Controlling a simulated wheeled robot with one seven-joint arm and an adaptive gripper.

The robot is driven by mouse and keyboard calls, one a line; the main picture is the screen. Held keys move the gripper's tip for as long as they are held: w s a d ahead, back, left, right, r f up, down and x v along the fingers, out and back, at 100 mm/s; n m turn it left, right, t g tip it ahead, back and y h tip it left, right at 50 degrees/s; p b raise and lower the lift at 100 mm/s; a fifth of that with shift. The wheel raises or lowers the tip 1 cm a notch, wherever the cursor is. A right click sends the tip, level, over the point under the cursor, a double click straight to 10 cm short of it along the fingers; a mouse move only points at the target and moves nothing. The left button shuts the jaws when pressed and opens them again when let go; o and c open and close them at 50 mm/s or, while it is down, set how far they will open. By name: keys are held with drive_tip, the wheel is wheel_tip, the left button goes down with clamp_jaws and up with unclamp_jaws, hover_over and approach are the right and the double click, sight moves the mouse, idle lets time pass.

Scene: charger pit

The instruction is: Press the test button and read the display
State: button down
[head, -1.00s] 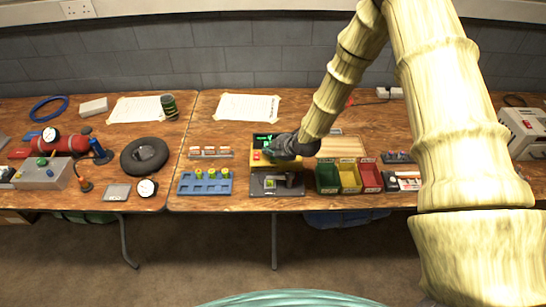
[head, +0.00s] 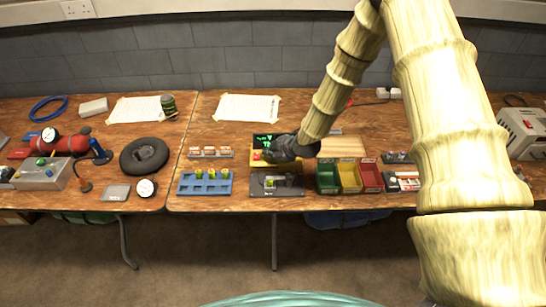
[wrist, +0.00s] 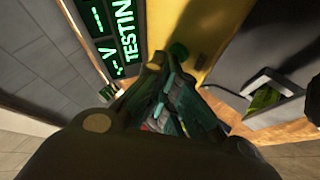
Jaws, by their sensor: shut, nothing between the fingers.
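The yellow tester (head: 256,163) stands near the back middle of the right table. Its black display (head: 264,141) shows green text, too small to read in the head view. In the wrist view the display (wrist: 125,30) reads "TESTIN", cut off at the frame edge, with a "V" and dashes beside it. A red spot (head: 256,156) shows on the tester's front. A round green spot (wrist: 179,50) lies on the yellow face near my fingertips. My gripper (head: 272,154) is shut and empty, over the tester's front; whether it touches a button is hidden.
A dark grey cradle (head: 258,187) with a yellow-green piece stands in front of the tester. A blue rack (head: 190,187) with several cells is at left. Green, yellow and red bins (head: 327,184) are at right. A paper sheet (head: 247,107) lies behind.

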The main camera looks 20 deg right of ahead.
sight(271, 160)
drive_tip(key=shift+r, duration=0.1)
drive_tip(key=shift+r+p, duration=0.4)
drive_tip(key=shift+r, duration=0.35)
wheel_tip(271, 160, up, 5)
drive_tip(key=shift+p, duration=1.25)
